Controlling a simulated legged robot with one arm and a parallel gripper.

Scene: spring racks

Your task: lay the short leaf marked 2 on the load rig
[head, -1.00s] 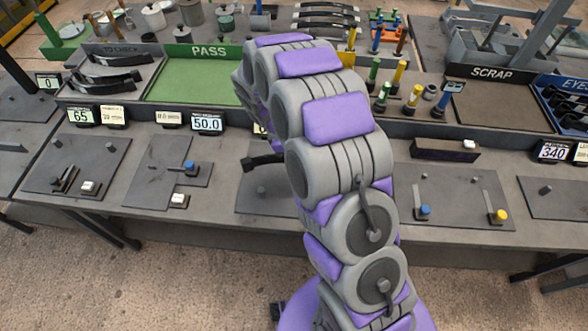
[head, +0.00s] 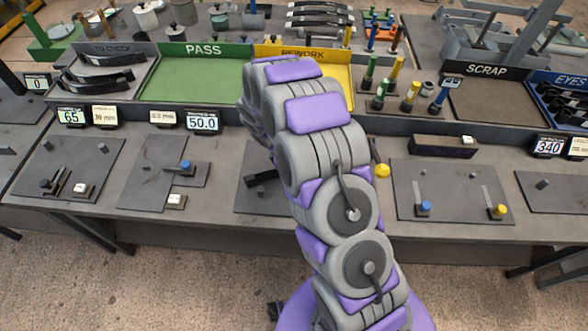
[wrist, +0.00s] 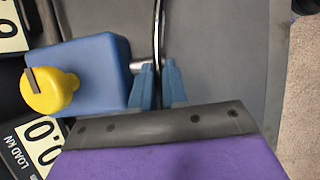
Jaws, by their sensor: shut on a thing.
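In the wrist view, my gripper (wrist: 158,88) is shut on a thin, dark leaf (wrist: 158,30). The leaf shows nearly edge-on and runs up from between the blue fingertips; its mark is not visible. Just left of the fingers is a blue block with a yellow knob (wrist: 48,90), which appears to be part of the load rig. A display labelled LOAD kN (wrist: 38,140) is beside it. In the head view my arm hides the gripper, the leaf and most of the rig. A yellow knob (head: 382,170) shows right of my arm. I cannot tell whether the leaf touches the rig.
Dark leaves (head: 98,82) lie in the TO CHECK tray. The green PASS tray (head: 190,78) looks empty. The yellow REWORK tray (head: 335,72) is partly behind my arm. The SCRAP tray (head: 480,100) is at right. Fixture plates (head: 68,165) line the bench front.

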